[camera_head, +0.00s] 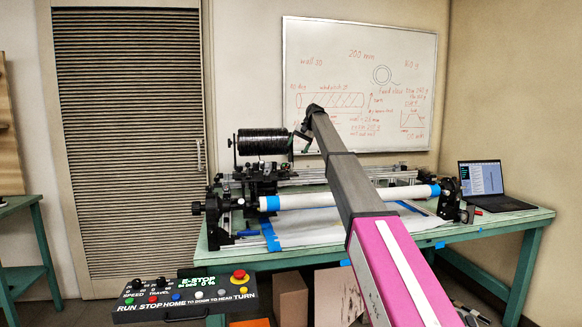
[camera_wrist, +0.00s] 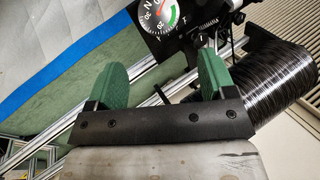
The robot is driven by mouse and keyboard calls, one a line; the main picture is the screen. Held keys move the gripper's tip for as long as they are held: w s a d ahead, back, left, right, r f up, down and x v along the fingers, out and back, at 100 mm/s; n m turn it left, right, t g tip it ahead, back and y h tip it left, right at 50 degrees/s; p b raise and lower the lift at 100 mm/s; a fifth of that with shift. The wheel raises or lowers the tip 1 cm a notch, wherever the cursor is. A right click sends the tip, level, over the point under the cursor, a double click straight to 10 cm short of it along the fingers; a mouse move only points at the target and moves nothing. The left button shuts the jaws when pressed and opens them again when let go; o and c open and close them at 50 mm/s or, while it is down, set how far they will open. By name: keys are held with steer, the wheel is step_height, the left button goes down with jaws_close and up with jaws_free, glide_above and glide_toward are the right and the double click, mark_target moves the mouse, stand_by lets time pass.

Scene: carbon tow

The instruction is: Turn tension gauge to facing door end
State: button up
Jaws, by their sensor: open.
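The tension gauge (camera_wrist: 157,16) shows at the top of the wrist view, cut off by the frame edge. It has a round white dial with a green band and a red mark, in a black housing, and its face is turned toward the wrist camera. I cannot make it out in the head view. My gripper (camera_wrist: 154,74) has two green fingers spread apart with nothing held between them. The gauge lies beyond the fingertips, apart from them as far as I can tell. In the head view my gripper (camera_head: 302,141) hangs just right of the black tow spool (camera_head: 262,142).
The spool also shows close to the right finger in the wrist view (camera_wrist: 275,82). A white tube (camera_head: 345,198) spans the winder on the green table (camera_head: 490,222). The slatted door (camera_head: 130,130) is at left. A control box (camera_head: 185,297) and laptop (camera_head: 482,180) flank the winder.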

mark_target(288, 166)
steer(key=x, duration=1)
steer(key=shift+a+f, duration=0.1)
steer(key=shift+f, duration=0.1)
steer(key=shift+s, duration=0.1)
steer(key=c, duration=0.7)
